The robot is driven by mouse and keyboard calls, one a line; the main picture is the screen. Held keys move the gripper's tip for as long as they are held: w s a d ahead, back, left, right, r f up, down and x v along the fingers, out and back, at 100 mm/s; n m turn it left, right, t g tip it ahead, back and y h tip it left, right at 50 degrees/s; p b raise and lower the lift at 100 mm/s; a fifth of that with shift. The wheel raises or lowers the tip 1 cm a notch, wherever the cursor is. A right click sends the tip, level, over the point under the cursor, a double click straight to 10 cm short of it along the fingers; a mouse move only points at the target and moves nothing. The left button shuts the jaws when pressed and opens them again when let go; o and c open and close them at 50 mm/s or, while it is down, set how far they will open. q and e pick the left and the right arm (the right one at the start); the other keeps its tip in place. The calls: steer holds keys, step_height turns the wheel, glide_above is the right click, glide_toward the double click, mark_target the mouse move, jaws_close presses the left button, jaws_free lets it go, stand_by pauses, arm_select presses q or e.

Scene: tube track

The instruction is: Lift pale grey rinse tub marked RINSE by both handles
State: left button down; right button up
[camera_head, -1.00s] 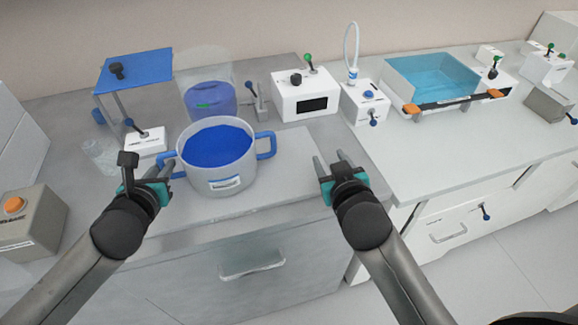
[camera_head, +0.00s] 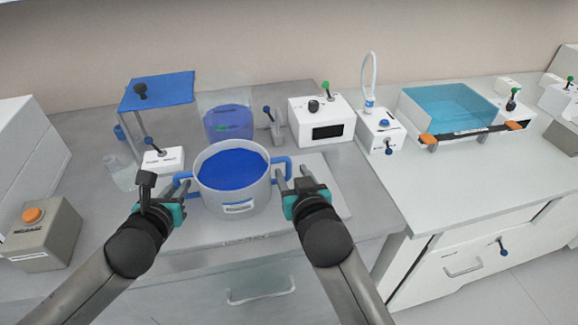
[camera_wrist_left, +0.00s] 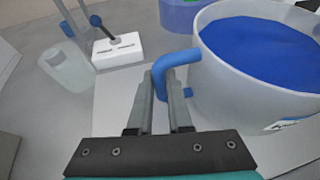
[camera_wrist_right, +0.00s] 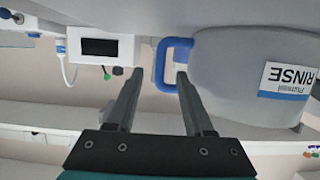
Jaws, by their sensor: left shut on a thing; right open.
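The pale grey rinse tub (camera_head: 232,200) holds blue liquid and stands on a light board on the left bench. Its RINSE label (camera_wrist_right: 287,80) shows in the right wrist view. My left gripper (camera_head: 183,185) is shut on the tub's left blue handle (camera_wrist_left: 172,66), which sits between its fingers. My right gripper (camera_head: 291,178) is open at the right blue handle (camera_head: 283,167). In the right wrist view its fingers are spread, with the handle (camera_wrist_right: 168,66) just beyond and between their tips.
A blue-topped stand (camera_head: 165,92), a white lever box (camera_head: 164,160) and a clear bottle (camera_head: 118,172) are left of the tub. A blue-filled container (camera_head: 229,124) and a white display box (camera_head: 322,121) stand behind. A grey button box (camera_head: 42,235) is front left.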

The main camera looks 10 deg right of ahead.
mark_target(290, 168)
steer(key=shift+x, duration=2.05)
steer(key=shift+c, duration=0.2)
jaws_close()
stand_by(1.3)
stand_by(1.6)
